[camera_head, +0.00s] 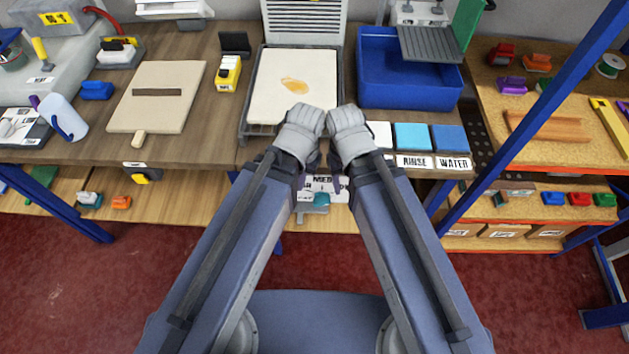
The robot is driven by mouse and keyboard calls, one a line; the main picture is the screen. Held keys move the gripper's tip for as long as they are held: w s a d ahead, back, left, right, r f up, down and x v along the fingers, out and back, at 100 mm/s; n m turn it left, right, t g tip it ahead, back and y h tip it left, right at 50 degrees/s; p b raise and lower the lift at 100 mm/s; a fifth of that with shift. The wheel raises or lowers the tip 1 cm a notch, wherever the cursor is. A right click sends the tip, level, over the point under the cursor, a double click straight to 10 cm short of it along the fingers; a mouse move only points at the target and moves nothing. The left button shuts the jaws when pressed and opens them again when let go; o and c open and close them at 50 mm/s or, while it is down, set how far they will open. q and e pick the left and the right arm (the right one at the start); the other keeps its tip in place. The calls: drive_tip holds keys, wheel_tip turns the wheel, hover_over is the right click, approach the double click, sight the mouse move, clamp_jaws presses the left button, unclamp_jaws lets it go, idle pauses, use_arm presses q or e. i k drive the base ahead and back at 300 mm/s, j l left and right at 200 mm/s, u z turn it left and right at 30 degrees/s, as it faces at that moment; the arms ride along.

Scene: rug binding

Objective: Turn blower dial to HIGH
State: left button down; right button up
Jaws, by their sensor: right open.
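No dial can be made out clearly, and no HIGH marking is readable. A white louvered unit (305,20) stands at the back centre, cut off by the top edge; I cannot tell whether it is the blower. My left gripper (302,183) and right gripper (336,180) are close together at the front table edge, below the tray. Their wrists and forearms hide most of them. The right one is open, with nothing seen in it. The left one's jaws are too hidden to judge. Both are well short of the louvered unit.
A framed tray (262,110) with a stained pale sheet lies between my grippers and the louvered unit. A blue post (540,110) crosses the right side.

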sight(321, 199)
drive_tip(key=k, duration=1.3)
